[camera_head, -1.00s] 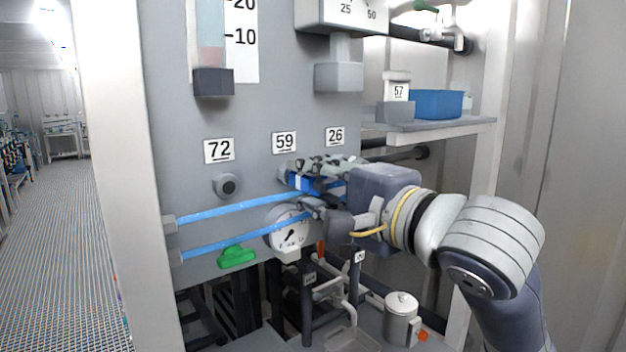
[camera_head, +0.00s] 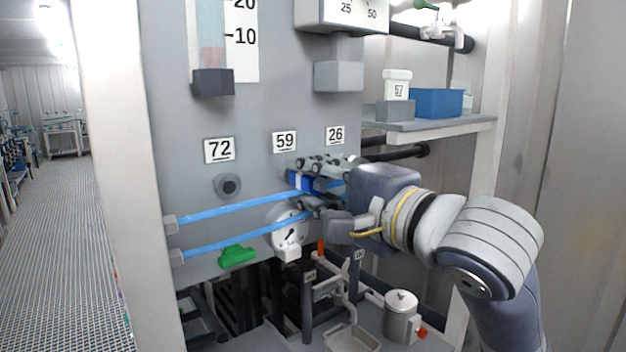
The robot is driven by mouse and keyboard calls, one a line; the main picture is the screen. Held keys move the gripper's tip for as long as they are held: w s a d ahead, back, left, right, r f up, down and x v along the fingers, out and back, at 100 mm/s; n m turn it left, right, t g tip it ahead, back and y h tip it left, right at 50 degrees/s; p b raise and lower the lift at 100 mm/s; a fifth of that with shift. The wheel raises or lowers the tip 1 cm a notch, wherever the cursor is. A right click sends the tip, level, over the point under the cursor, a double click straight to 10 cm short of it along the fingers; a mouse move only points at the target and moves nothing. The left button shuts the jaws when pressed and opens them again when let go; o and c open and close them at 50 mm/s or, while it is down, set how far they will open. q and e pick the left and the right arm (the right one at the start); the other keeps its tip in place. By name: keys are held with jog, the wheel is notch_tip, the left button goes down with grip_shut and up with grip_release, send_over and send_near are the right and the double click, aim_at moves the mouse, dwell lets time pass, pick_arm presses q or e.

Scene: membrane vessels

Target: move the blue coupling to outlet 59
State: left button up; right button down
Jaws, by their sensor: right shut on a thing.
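The blue coupling (camera_head: 300,181) is a small blue block on the grey panel (camera_head: 180,130), just below the label 59 (camera_head: 284,141) and left of the label 26 (camera_head: 335,135). My right gripper (camera_head: 306,184) reaches in from the right and is shut on the coupling. Its fingers lie above and below the block and hide much of it. The outlet at 59 is hidden behind the fingers and coupling, so I cannot tell whether they touch. The outlet under 72 (camera_head: 228,186) is a bare dark round stub. My left gripper is not in view.
Two light-blue tubes (camera_head: 232,207) run along the panel to the gripper area. A round gauge (camera_head: 290,232) and a green handle (camera_head: 237,256) sit below. A shelf (camera_head: 440,128) holds a blue bin (camera_head: 437,102). Pipes and a metal pot (camera_head: 401,316) stand lower right.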

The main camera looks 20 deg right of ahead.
dwell(0.7)
jog(key=shift+w+a+p, duration=0.15)
jog(key=shift+w+p, duration=0.15)
jog(key=shift+w, duration=0.25)
dwell(0.3)
jog(key=c, duration=1.2)
grip_release()
